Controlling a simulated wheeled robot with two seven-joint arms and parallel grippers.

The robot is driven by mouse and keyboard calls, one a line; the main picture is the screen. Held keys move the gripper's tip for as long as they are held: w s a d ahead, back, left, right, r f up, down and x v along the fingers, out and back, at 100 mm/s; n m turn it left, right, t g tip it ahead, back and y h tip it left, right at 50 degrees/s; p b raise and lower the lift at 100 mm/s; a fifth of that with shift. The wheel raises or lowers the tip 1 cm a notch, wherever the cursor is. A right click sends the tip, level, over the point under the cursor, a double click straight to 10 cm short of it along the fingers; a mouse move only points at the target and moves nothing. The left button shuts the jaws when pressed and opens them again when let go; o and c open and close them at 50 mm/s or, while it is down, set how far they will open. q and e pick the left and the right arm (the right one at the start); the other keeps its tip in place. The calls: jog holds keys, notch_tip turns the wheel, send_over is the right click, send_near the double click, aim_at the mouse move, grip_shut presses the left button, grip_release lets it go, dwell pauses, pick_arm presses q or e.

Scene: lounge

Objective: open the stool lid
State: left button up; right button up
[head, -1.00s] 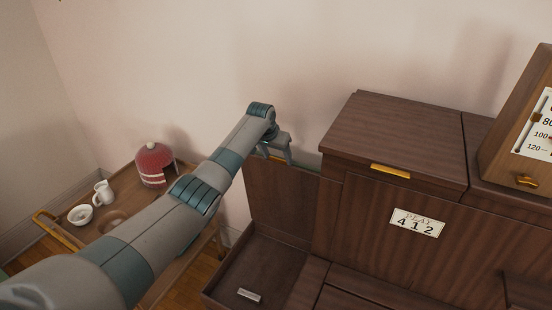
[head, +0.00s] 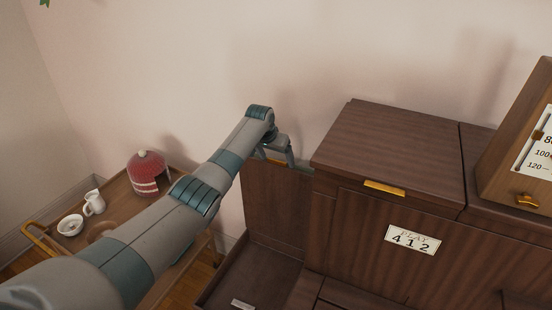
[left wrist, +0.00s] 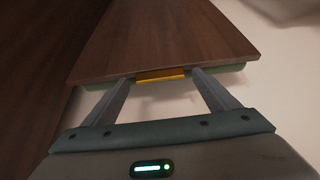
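The stool lid (head: 272,205) is a dark brown wooden panel standing raised, roughly upright, at the back of an open box (head: 262,268) left of the large cabinet. It also shows in the left wrist view (left wrist: 165,40), with its gold handle (left wrist: 160,75) on the near edge. My left gripper (head: 276,158) is at the lid's top edge. Its two fingers (left wrist: 163,82) are spread, one to each side of the handle; whether they touch it I cannot tell. My right gripper is not in view.
The brown cabinet (head: 390,150), with a "PLAY 412" plate (head: 412,240), stands close to the right of the lid. A wooden trolley (head: 125,215) on the left carries a red dome (head: 148,172), a white jug (head: 94,202) and a bowl (head: 70,225). The wall (head: 230,60) is behind.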

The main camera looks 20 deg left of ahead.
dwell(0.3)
pick_arm(q)
jog(key=b+v, duration=0.4)
jog(key=v, duration=1.3)
jog(key=shift+r, duration=0.25)
jog(key=shift+s+f, duration=0.1)
